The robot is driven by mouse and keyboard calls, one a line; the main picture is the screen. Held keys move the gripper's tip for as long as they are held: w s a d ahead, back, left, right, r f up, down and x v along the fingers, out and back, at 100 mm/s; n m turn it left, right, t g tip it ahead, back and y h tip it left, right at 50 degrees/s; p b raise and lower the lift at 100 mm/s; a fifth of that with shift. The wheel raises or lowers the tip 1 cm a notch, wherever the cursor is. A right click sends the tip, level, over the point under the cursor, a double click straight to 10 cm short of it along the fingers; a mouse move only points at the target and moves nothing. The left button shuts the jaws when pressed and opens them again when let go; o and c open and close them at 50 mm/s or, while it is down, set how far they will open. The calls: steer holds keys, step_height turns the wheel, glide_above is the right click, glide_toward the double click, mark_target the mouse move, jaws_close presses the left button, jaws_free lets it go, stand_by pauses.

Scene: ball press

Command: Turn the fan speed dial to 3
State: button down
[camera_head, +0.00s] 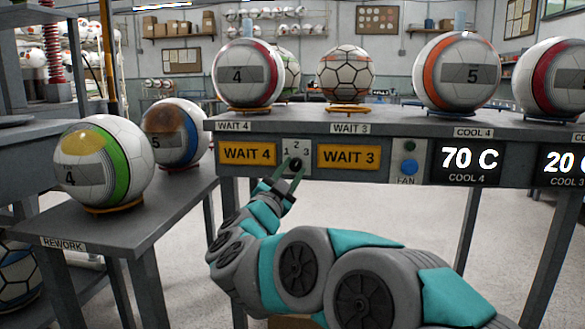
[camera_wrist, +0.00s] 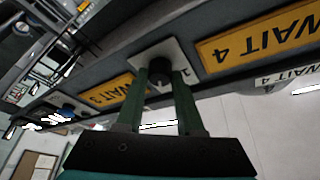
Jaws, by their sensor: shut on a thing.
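The speed dial (camera_head: 296,164) is a small dark knob on a white plate (camera_head: 296,147) marked 1, 2 and 3, between the WAIT 4 and WAIT 3 signs. My gripper (camera_head: 285,176) reaches up to it from below. In the wrist view the dark knob (camera_wrist: 160,76) sits between the two green fingertips of my gripper (camera_wrist: 161,84), which are shut on it. The fingers partly cover the plate and its numbers there. I cannot tell which number the knob points to.
A blue button (camera_head: 409,167) with a FAN label is to the right of the WAIT 3 sign (camera_head: 349,156). Several balls stand on the shelf (camera_head: 390,122) above. The rework table (camera_head: 100,235) with two balls is at the left.

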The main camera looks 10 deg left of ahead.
steer(key=shift+a+r+m+g+h+p, duration=0.1)
steer(key=shift+m+g+h+p, duration=0.3)
steer(key=shift+m, duration=0.95)
steer(key=shift+r+m+g+h+p, duration=0.15)
steer(key=shift+m+g+h, duration=0.3)
steer(key=shift+m, duration=0.9)
steer(key=shift+f, duration=0.1)
steer(key=c, duration=0.5)
jaws_free()
steer(key=shift+c, duration=0.2)
steer(key=v, duration=0.7)
steer(key=shift+s, duration=0.35)
steer(key=shift+a, duration=0.1)
